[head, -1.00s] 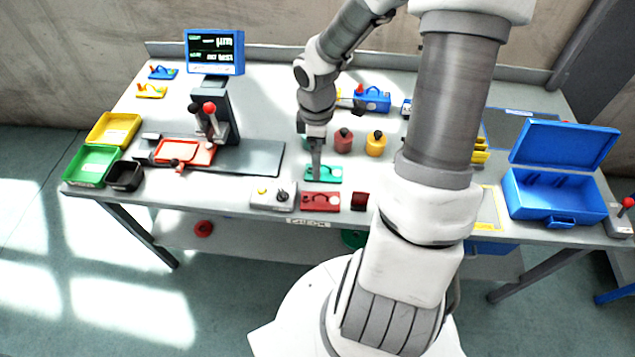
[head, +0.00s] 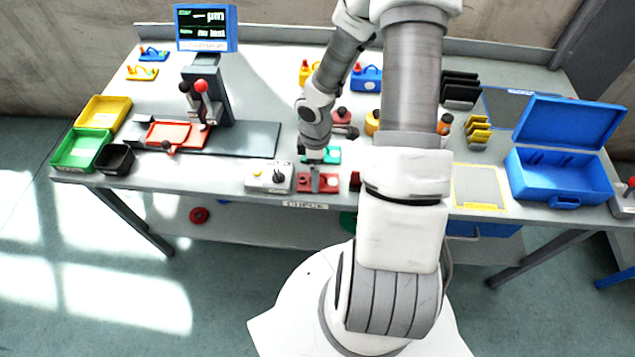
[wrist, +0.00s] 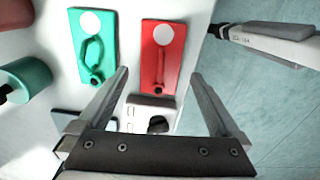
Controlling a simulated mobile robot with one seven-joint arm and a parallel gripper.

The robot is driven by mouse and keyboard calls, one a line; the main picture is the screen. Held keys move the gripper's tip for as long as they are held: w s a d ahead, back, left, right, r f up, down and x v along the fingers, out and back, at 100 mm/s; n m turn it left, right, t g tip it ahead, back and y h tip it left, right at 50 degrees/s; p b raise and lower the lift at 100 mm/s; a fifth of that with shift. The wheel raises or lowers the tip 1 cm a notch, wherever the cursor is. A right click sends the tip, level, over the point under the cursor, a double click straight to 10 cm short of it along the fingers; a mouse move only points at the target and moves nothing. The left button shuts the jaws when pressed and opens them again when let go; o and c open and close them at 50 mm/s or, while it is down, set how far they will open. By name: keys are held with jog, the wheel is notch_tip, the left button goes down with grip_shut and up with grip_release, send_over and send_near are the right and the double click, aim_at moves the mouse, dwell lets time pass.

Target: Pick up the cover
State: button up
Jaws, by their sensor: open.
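No part is marked as the cover. A flat red plate (head: 305,183) with a raised bar handle lies near the table's front edge, and the wrist view shows it with a white disc at its far end (wrist: 162,36). A similar green plate (wrist: 92,48) with a looped handle lies beside it, partly hidden behind my arm in the head view (head: 333,156). My gripper (wrist: 160,74) is open and empty. Its fingers point down over the red plate, which appears between them in the wrist view. I cannot tell how far the fingertips are above it.
A grey box (head: 268,177) with a yellow button and black knob stands just left of the red plate. Dark red and yellow round parts stand behind. An open blue case (head: 555,180) is at the right.

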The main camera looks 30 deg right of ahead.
notch_tip(320, 180, down, 3)
jog(key=shift+f+b, duration=0.15)
jog(key=shift+b, duration=0.15)
jog(key=shift+c, duration=0.3)
grip_shut()
